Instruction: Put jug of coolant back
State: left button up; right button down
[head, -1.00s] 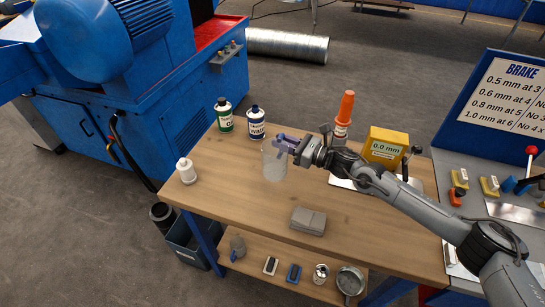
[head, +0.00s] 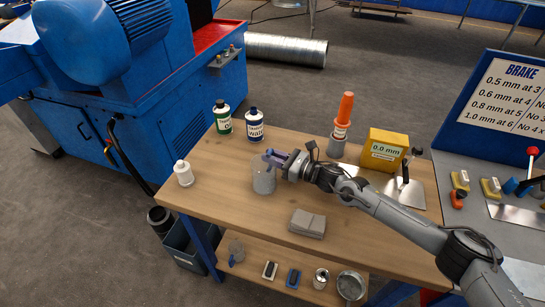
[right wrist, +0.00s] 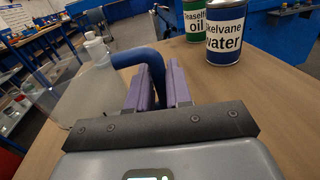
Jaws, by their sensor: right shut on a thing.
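A clear jug (head: 263,180) with a blue handle is at the middle of the wooden table, roughly upright. My right gripper (head: 272,158) comes in from the right and is shut on the jug's handle. In the right wrist view the blue handle (right wrist: 135,58) runs between the purple fingers (right wrist: 158,88), and the clear jug body (right wrist: 75,95) stands out to the left. The jug's base is low over the tabletop; I cannot tell whether it touches. My left gripper is not in view.

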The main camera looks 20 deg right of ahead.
jog(key=shift+f, duration=0.2)
jog(key=c, duration=1)
grip_release()
jog(key=shift+c, duration=0.2)
jog(key=shift+r, duration=0.15)
jog(key=shift+r, duration=0.2)
jog(key=shift+s+d+f, duration=0.1)
jog(key=shift+s+d, duration=0.15)
jog(key=p+v, duration=0.1)
jog(key=v, duration=1)
jog(key=shift+s+p, duration=0.2)
jog(key=shift+p, duration=0.1)
